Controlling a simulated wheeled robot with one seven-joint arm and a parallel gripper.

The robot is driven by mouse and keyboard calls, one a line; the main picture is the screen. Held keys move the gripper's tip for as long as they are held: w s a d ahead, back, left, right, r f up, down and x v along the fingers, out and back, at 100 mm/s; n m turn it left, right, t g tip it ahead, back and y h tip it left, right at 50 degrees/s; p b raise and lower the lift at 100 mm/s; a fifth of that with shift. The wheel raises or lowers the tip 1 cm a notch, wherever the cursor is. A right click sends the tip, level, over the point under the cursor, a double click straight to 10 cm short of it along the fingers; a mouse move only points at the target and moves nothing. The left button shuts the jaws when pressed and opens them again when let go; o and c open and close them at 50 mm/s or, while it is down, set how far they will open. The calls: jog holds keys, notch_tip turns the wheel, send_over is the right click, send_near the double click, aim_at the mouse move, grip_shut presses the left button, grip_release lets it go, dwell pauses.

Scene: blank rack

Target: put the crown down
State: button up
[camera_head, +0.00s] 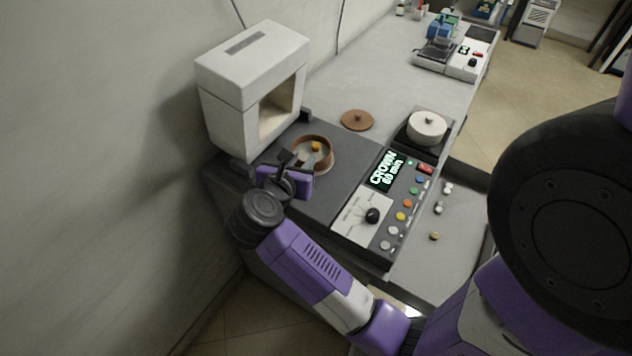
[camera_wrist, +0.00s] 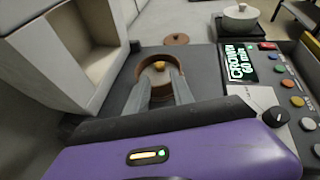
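The crown (camera_head: 316,146) is a small golden-orange piece inside a round brown dish (camera_head: 331,163) with a pale inside. In the wrist view the crown (camera_wrist: 159,65) shows near the far side of the dish (camera_wrist: 141,68), just beyond my fingertips. My gripper (camera_wrist: 161,76) reaches over the near rim of the dish with its two grey fingers apart. A gap shows between the fingers, and I see no finger pressed on the crown. In the head view my gripper (camera_head: 308,157) is at the dish's left side. Whether the crown touches the dish floor is hard to tell.
A white box-shaped unit (camera_head: 240,70) with an open front stands left of the dish. A brown lid (camera_head: 357,120) lies behind it. A white lidded pot (camera_head: 427,127) stands to the right, near a control panel (camera_head: 384,205) reading "CROWN 60 min". Small pieces lie farther right.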

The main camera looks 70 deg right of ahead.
jog(key=s+a+r+n+t, duration=0.4)
jog(key=a+r+n+t, duration=0.35)
jog(key=n, duration=0.75)
jog(key=s+a+r+n+t, duration=0.4)
jog(key=a+n+t, duration=0.6)
jog(key=n, duration=0.5)
jog(key=s+a+f+n+g+y, duration=0.1)
jog(key=s+a+f+n+y, duration=0.3)
jog(key=n, duration=0.7)
jog(key=s+a+f+n+g+y, duration=0.2)
jog(key=a+n+y, duration=0.4)
jog(key=n+y, duration=0.3)
jog(key=s+f+n, duration=0.1)
jog(key=s+n, duration=0.1)
jog(key=n, duration=0.1)
jog(key=shift+a+f, duration=0.25)
jog(key=shift+f, duration=0.1)
